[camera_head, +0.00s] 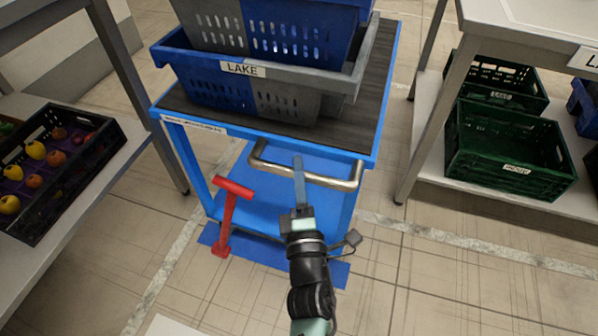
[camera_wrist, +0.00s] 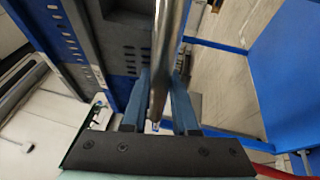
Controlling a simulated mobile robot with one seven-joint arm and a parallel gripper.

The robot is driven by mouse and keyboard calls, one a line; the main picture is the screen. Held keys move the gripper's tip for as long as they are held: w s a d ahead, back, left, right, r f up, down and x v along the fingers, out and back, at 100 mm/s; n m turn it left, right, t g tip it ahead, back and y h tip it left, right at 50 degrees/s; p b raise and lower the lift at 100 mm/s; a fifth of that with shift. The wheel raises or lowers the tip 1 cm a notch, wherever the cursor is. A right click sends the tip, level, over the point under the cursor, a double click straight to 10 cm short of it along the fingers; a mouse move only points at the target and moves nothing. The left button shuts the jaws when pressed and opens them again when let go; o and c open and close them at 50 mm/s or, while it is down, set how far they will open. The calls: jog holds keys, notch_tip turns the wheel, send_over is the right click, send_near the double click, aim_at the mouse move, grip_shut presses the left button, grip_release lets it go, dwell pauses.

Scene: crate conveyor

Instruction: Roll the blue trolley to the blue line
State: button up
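The blue trolley (camera_head: 372,128) stands in front of me with a dark top and a bent metal handle (camera_head: 335,182) on its near side. My gripper (camera_head: 298,165) is at the middle of this handle. In the wrist view the handle bar (camera_wrist: 166,60) runs between my two blue-grey fingers (camera_wrist: 160,95), which look closed against it. The blue line (camera_head: 340,273) lies on the floor at the trolley's near side. It shows left and right of my arm; part is hidden by my arm and the red lever.
Blue and grey crates (camera_head: 290,80) marked LAKE are stacked on the trolley. A red lever (camera_head: 229,212) stands at its near left. A table with a fruit crate (camera_head: 50,222) is left. A rack with green crates (camera_head: 505,178) is right. Floor at the lower right is clear.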

jog(key=o, duration=0.5)
jog(key=shift+c, duration=0.2)
jog(key=shift+s, duration=0.1)
jog(key=p+v, duration=0.2)
jog(key=v, duration=1)
jog(key=shift+s, duration=0.35)
